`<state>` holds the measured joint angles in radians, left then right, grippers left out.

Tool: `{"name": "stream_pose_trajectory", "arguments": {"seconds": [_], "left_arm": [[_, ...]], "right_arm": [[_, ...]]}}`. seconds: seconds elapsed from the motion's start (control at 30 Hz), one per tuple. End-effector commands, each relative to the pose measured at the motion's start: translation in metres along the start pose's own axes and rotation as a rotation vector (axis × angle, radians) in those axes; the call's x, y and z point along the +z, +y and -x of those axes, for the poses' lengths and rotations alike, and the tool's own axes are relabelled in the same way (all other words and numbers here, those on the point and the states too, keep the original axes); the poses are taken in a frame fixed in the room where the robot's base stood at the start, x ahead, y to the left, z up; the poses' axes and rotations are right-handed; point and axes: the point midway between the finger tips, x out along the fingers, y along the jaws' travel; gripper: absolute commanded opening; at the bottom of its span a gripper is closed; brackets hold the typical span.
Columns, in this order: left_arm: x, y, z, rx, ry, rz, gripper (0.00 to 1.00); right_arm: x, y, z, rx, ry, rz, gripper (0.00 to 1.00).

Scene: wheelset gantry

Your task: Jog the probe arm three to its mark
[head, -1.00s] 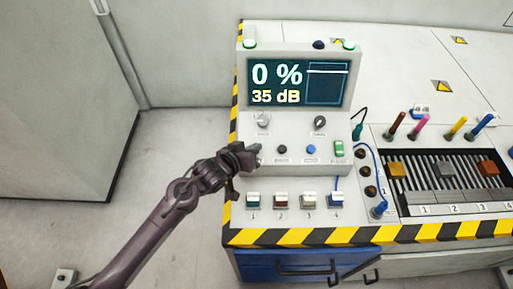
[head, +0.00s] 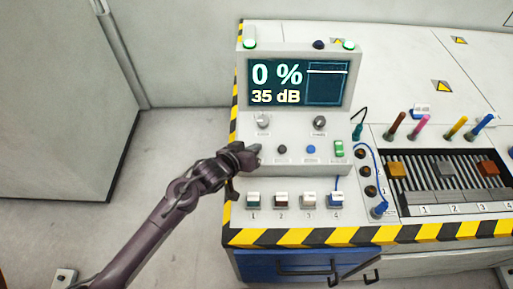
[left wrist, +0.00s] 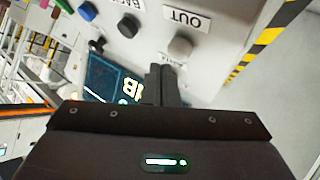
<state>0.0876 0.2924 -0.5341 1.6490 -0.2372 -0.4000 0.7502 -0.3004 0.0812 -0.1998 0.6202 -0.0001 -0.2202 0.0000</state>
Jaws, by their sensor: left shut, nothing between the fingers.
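My left gripper (head: 254,151) is shut and empty at the left end of the console's button row. In the left wrist view its fingertips (left wrist: 162,72) are beside the grey button (left wrist: 180,47) labelled OUT; I cannot tell whether they touch it. In the head view the gripper covers that button. A dark button (head: 282,149), labelled BACK in the wrist view, and a blue button (head: 311,149) are to its right. The screen (head: 300,82) reads 0 % and 35 dB. Switch three (head: 309,200) is in the lower row. My right gripper is out of view.
Two knobs sit above the buttons, with a green switch (head: 338,149) at right. On the right, a ribbed bed (head: 420,172) carries coloured blocks and numbered labels. Coloured pegs stand behind it. A blue drawer (head: 270,264) is below the striped edge.

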Motion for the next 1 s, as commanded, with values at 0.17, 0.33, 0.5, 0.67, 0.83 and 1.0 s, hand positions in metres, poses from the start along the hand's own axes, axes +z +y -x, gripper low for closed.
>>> {"name": "stream_pose_trajectory", "arguments": {"seconds": [0.17, 0.33, 0.5, 0.67, 0.83, 1.0], "left_arm": [[0.0001, -0.0001, -0.0002, 0.0, 0.0, 0.0, 0.0], [0.0026, -0.0024, -0.0034, 0.0, 0.0, 0.0, 0.0], [0.0041, -0.0041, -0.006, 0.0, 0.0, 0.0, 0.0], [0.004, -0.0041, -0.0058, 0.0, 0.0, 0.0, 0.0], [0.0043, -0.0043, -0.0061, 0.0, 0.0, 0.0, 0.0], [0.0053, -0.0052, -0.0073, 0.0, 0.0, 0.0, 0.0]], "right_arm": [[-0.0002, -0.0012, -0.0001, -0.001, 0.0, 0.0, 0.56], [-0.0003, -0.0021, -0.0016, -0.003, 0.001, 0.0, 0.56], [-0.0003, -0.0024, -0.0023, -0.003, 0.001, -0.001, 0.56], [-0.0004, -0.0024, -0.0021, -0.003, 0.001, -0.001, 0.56], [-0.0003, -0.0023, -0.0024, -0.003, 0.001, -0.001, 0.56], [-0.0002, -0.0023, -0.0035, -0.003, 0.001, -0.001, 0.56]]}}
